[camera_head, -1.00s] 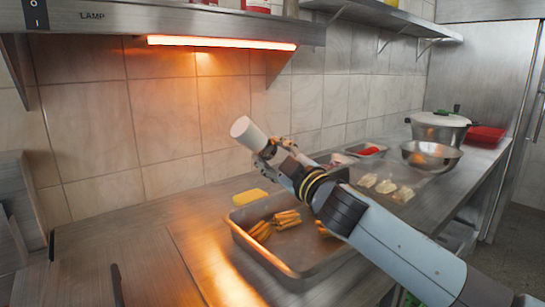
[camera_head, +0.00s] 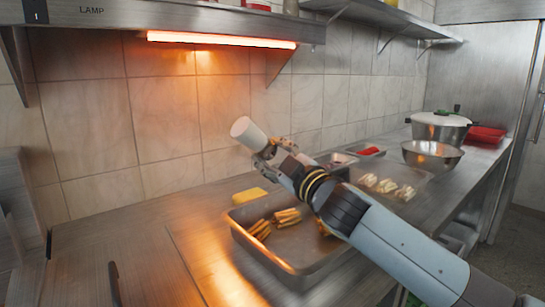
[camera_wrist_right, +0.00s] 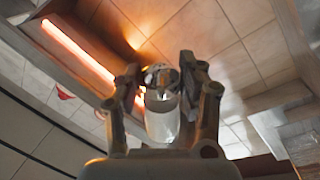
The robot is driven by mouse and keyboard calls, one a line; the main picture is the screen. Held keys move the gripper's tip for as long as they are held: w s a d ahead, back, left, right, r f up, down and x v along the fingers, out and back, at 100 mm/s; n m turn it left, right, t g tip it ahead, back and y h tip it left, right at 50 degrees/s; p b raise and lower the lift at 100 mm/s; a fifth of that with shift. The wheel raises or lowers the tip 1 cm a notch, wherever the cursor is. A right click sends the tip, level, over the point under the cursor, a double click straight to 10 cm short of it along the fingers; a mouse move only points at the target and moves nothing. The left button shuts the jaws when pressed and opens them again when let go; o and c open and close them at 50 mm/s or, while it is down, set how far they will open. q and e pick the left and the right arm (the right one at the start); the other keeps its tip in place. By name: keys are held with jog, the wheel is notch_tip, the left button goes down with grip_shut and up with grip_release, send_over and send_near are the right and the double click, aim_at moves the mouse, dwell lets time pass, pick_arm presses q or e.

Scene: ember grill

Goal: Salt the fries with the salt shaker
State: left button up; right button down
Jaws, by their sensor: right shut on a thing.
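The fries (camera_head: 287,217) lie in several small bundles in a shallow metal tray (camera_head: 282,268) on the steel counter; my right arm covers part of its right side. My right gripper (camera_head: 264,151) is above the tray's back edge, shut on the salt shaker (camera_head: 247,131). The shaker is tilted, its white end pointing up and left. In the right wrist view the shaker (camera_wrist_right: 162,120) sits between the two fingers (camera_wrist_right: 162,75), with a clear and white body and a shiny metal end. I see no salt falling. My left gripper is out of view.
A yellow block (camera_head: 249,195) lies behind the tray. A glowing lamp (camera_head: 220,41) hangs under the shelf above. Further right are a small container of red food (camera_head: 371,151), three pale pieces (camera_head: 387,186), a metal bowl (camera_head: 432,157) and a lidded pot (camera_head: 440,127). The front left counter is mostly clear.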

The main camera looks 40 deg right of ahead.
jog(key=shift+r, duration=0.55)
pick_arm(q)
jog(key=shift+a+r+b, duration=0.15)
jog(key=shift+b, duration=0.15)
pick_arm(e)
jog(key=shift+f, duration=0.25)
dwell(0.6)
